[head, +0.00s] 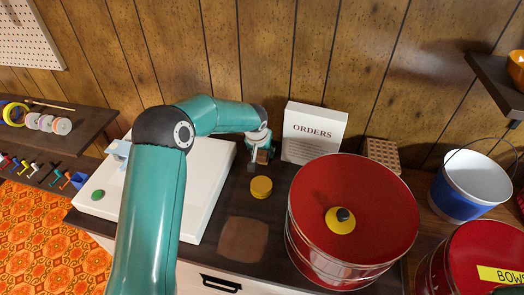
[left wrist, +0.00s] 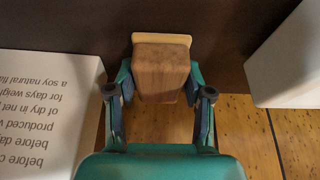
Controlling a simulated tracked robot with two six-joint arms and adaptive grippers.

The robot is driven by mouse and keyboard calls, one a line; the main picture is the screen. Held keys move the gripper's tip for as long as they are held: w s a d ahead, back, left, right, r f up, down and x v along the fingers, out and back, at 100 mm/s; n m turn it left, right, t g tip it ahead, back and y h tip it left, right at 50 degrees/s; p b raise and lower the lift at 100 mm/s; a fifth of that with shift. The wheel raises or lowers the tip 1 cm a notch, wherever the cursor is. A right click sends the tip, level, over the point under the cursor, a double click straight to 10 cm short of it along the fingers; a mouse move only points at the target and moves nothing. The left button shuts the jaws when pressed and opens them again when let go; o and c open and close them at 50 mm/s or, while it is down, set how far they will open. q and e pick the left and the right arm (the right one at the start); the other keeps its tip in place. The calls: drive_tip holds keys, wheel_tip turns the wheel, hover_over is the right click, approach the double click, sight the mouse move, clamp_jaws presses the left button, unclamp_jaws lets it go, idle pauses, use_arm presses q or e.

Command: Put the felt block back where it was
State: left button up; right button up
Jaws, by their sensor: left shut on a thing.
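My left gripper (head: 262,146) is at the back of the dark tabletop, between the white slab and the ORDERS box. In the left wrist view the left gripper (left wrist: 161,98) is shut on the felt block (left wrist: 160,70), a brown wooden block with a paler tan layer along its far edge. Its fingers press on the block's two sides. In the head view the felt block (head: 263,157) shows only in part, low beneath the fingers. I cannot tell whether it touches the tabletop. A brown square patch (head: 243,239) lies bare near the front edge. My right gripper is not in view.
The ORDERS box (head: 313,132) stands just right of the left gripper, the white slab (head: 204,190) to its left. A yellow round stack (head: 261,187) sits in front. A large red tin (head: 345,225) fills the right. A perforated wooden block (head: 382,153) stands behind that tin.

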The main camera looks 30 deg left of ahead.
use_arm(q)
drive_tip(key=o, duration=1.4)
drive_tip(key=shift+o, duration=0.2)
drive_tip(key=v, duration=1.2)
drive_tip(key=shift+b, duration=0.45)
